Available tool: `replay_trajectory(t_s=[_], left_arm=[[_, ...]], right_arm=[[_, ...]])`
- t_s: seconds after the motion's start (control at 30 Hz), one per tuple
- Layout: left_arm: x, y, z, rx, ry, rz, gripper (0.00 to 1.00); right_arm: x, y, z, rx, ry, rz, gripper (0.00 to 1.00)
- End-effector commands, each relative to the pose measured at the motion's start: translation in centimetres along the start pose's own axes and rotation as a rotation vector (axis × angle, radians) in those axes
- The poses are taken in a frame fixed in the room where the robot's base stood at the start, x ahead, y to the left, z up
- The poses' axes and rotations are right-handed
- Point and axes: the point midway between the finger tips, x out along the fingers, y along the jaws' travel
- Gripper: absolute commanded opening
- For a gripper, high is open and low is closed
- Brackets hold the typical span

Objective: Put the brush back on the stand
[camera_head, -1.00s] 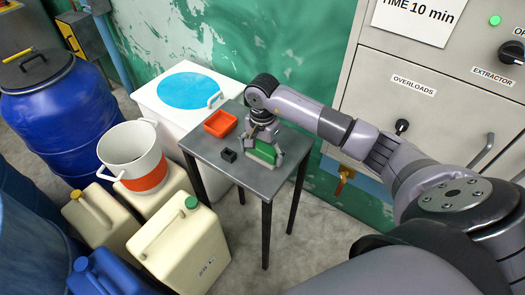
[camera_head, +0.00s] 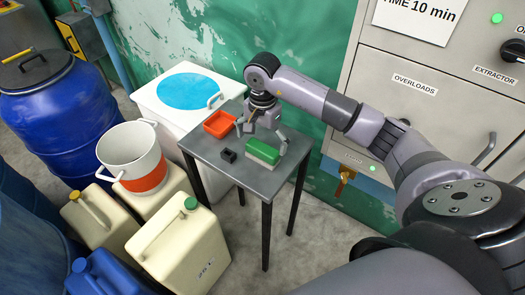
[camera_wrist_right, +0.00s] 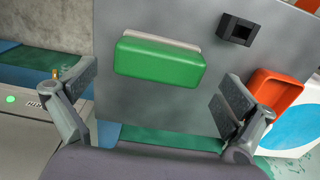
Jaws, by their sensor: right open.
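The brush, a green block (camera_head: 263,151) with a pale grey layer along one side, rests on the small grey metal table, which may be the stand (camera_head: 232,177). In the right wrist view the brush (camera_wrist_right: 160,62) lies on the grey tabletop (camera_wrist_right: 130,110) between my spread fingers, touching neither in that view. My right gripper (camera_head: 262,138) is open and empty, just above the brush; its fingers (camera_wrist_right: 158,85) also show in the right wrist view. My left gripper is not in view.
An orange tray (camera_head: 219,124) and a small black holder (camera_head: 227,155) share the tabletop. A white bin (camera_head: 160,116) stands behind the table. A white bucket (camera_head: 133,170) and several canisters (camera_head: 181,250) crowd the left. Grey machine panels (camera_head: 440,105) rise at the right.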

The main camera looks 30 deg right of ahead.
Motion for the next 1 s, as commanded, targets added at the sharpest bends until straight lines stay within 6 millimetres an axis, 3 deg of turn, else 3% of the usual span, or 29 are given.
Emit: replay_trajectory(t_s=[0.1, 0.33, 0.8, 0.93, 1.0], left_arm=[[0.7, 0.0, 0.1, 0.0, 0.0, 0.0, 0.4], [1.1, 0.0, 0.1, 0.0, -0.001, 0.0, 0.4], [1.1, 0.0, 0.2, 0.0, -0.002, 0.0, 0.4], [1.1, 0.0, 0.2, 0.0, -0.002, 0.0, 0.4], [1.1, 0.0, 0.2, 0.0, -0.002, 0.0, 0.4]], right_arm=[[-2.6, -0.1, -0.1, -0.001, 0.003, -0.004, 1.0], [-6.1, -0.1, 0.0, 0.001, 0.001, -0.002, 1.0], [-7.0, -0.1, 0.2, -0.001, -0.005, -0.002, 1.0], [-6.0, -1.1, 2.8, -0.007, -0.085, -0.054, 1.0], [-5.2, -2.4, 6.1, -0.007, -0.193, -0.117, 1.0]])
